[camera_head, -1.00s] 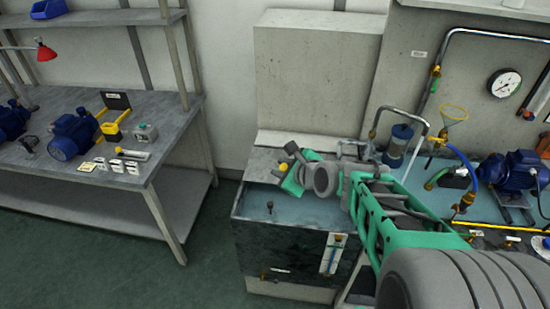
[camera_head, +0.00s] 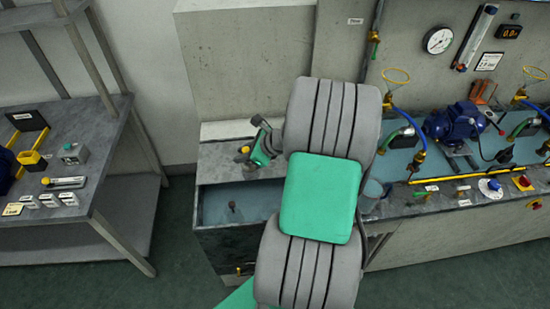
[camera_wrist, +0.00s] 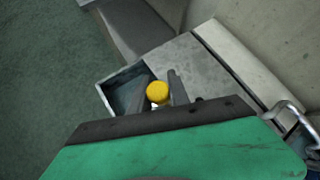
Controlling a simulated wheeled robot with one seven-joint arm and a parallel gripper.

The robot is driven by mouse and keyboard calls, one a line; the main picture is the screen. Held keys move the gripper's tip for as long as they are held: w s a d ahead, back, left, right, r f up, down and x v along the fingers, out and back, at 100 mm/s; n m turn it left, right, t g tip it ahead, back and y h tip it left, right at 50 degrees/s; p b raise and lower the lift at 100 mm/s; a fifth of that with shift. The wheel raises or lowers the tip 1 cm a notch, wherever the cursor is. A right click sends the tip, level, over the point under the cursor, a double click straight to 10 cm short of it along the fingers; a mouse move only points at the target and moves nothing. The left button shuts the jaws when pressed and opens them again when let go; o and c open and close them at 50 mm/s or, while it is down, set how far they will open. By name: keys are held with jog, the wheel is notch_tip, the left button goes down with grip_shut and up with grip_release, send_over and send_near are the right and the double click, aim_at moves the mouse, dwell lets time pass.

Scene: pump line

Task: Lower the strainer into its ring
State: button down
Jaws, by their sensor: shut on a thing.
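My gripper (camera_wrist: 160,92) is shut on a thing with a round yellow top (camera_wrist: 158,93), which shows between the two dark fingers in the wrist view. The rest of this thing is hidden, so I cannot tell if it is the strainer. In the head view my gripper (camera_head: 254,140) is at the back of the open water tank (camera_head: 205,228), near the grey ledge, and the yellow top (camera_head: 244,149) shows beside it. Two yellow wire rings stand at the wall, one (camera_head: 396,76) right of my arm and another (camera_head: 534,72) at the far right; which ring is the strainer's is unclear.
My large arm links hide the tank's right part. A small dark piece (camera_head: 232,206) shows in the tank. A blue pump (camera_head: 455,122), hoses and valves crowd the bench on the right. A workbench (camera_head: 110,145) stands left, with open floor between.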

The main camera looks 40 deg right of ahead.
jog(key=s+d+f+m, duration=0.2)
jog(key=s+d+f, duration=0.2)
jog(key=s+d, duration=0.3)
notch_tip(320, 180, down, 20)
jog(key=b, duration=1.2)
jog(key=shift+d+r+g, duration=0.2)
jog(key=shift+d+g, duration=0.1)
jog(key=shift+d, duration=0.05)
jog(key=shift+f+b, duration=0.7)
jog(key=shift+f, duration=0.8)
jog(key=c, duration=1.1)
grip_release()
jog(key=shift+c, duration=0.2)
jog(key=shift+s+r, duration=0.1)
